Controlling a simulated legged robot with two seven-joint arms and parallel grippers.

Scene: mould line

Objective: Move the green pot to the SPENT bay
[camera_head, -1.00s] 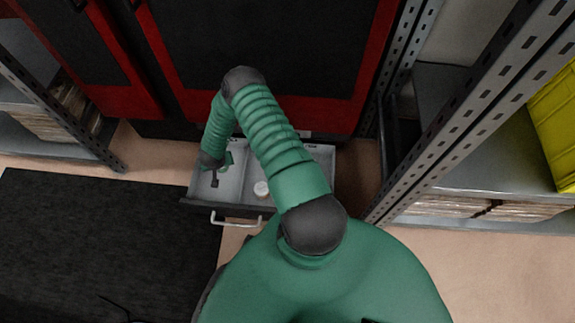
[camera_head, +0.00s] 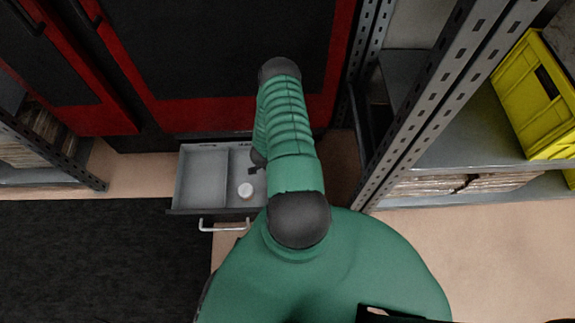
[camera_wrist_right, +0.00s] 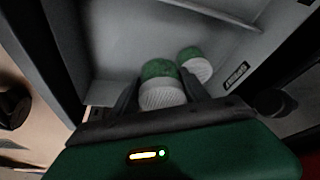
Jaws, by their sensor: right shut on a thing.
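My right gripper (camera_wrist_right: 168,100) is shut on a green pot (camera_wrist_right: 158,69) with a white ribbed end towards the wrist camera. A second green and white pot (camera_wrist_right: 194,63) is just beside it, to the right in the wrist view. In the head view, a pot with a white top (camera_head: 245,190) stands in the right compartment of the open drawer (camera_head: 203,210). My right gripper (camera_head: 257,166) is over that compartment, largely hidden behind my arm, and the pot in it is hidden there. The left compartment (camera_head: 203,178) looks empty. My left gripper is out of view.
A red and black cabinet (camera_head: 230,70) rises behind the drawer. A grey metal rack (camera_head: 410,110) stands close on the right, with a yellow crate (camera_head: 535,95) on its shelf. A black mat (camera_head: 90,250) covers the floor at left.

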